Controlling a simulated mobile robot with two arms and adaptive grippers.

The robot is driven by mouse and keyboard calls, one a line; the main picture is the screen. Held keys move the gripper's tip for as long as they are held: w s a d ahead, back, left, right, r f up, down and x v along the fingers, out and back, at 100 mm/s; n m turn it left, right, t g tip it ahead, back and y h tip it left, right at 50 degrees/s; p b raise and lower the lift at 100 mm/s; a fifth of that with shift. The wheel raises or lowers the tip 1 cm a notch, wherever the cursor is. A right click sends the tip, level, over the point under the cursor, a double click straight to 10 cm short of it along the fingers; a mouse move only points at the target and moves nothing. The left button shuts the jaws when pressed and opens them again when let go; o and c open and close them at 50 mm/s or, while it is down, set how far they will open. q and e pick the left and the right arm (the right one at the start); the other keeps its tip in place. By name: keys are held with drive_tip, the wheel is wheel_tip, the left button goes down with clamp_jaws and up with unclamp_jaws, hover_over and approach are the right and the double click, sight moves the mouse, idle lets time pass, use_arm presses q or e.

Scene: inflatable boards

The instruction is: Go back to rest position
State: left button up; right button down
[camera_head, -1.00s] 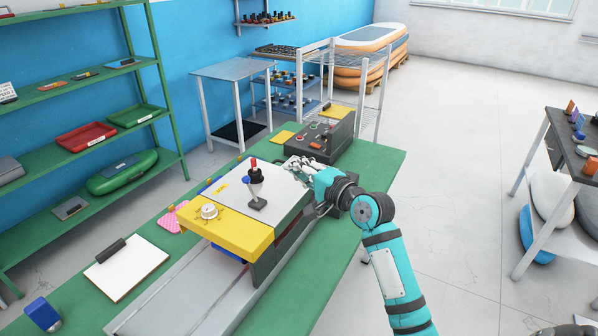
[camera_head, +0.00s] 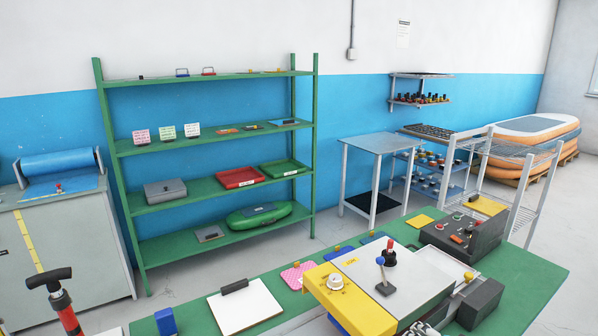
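Neither of my grippers can be made out clearly in the head view. A small pale grey metal part shows at the bottom edge, beside the yellow and grey machine (camera_head: 345,304); I cannot tell whether it belongs to my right gripper. No teal arm shows. The machine stands on the green table (camera_head: 535,277), with a white knob on its yellow part and a small lever on its grey top. The dark control box (camera_head: 462,236) with buttons stands behind it on the right.
A clipboard (camera_head: 246,309) and a blue object (camera_head: 166,321) lie on the table's left part. A green shelf rack (camera_head: 137,203) stands at the wall. A red and black hand pump (camera_head: 62,300) rises at lower left. Grey floor is free between rack and table.

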drive_tip(key=s+a+f+n+g+h, duration=0.25)
drive_tip(key=s+f+n+g, duration=0.35)
drive_tip(key=s, duration=0.8)
drive_tip(key=s+a+f+n+g+h, duration=0.1)
drive_tip(key=s+a+f+n+g, duration=0.35)
drive_tip(key=s, duration=0.95)
wheel_tip(320, 180, down, 31)
drive_tip(key=s+d+n+b, duration=0.1)
drive_tip(key=d+b, duration=0.1)
drive_tip(key=s+d+f+b, duration=0.1)
drive_tip(key=s+d+f, duration=0.1)
drive_tip(key=s+f, duration=1.4)
drive_tip(key=shift+s+d+f+g+b, duration=0.3)
drive_tip(key=shift+s+d+f+g, duration=0.15)
drive_tip(key=shift+f, duration=0.45)
